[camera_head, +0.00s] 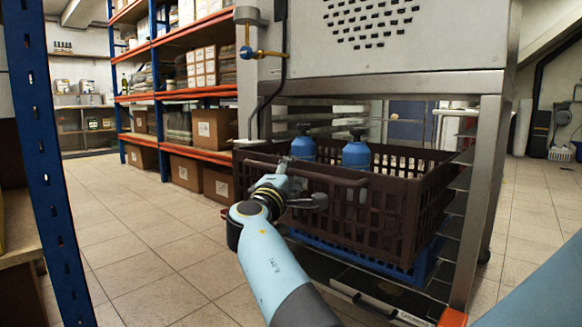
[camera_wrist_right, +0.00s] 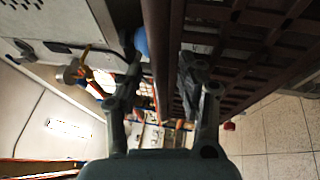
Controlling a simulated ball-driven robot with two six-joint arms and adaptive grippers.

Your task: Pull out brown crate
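The brown crate (camera_head: 405,215) is a slatted plastic box with a bar-like handle (camera_head: 340,179) along its near side. It sits on the metal rack, above a blue crate (camera_head: 425,262). Two blue jars with dark tops, a left one (camera_head: 302,148) and a right one (camera_head: 356,155), stand in it. My right gripper (camera_head: 297,183) is at the left part of the handle. In the wrist view my right gripper (camera_wrist_right: 162,75) has its fingers spread on either side of the brown handle (camera_wrist_right: 156,50); firm contact on both sides does not show. My left gripper is out of view.
The steel rack post (camera_head: 483,190) stands close to the crate's right side. A pipe with a yellow valve (camera_head: 262,53) hangs at upper left. A blue upright (camera_head: 45,150) is at far left. Tiled floor (camera_head: 150,245) lies free between.

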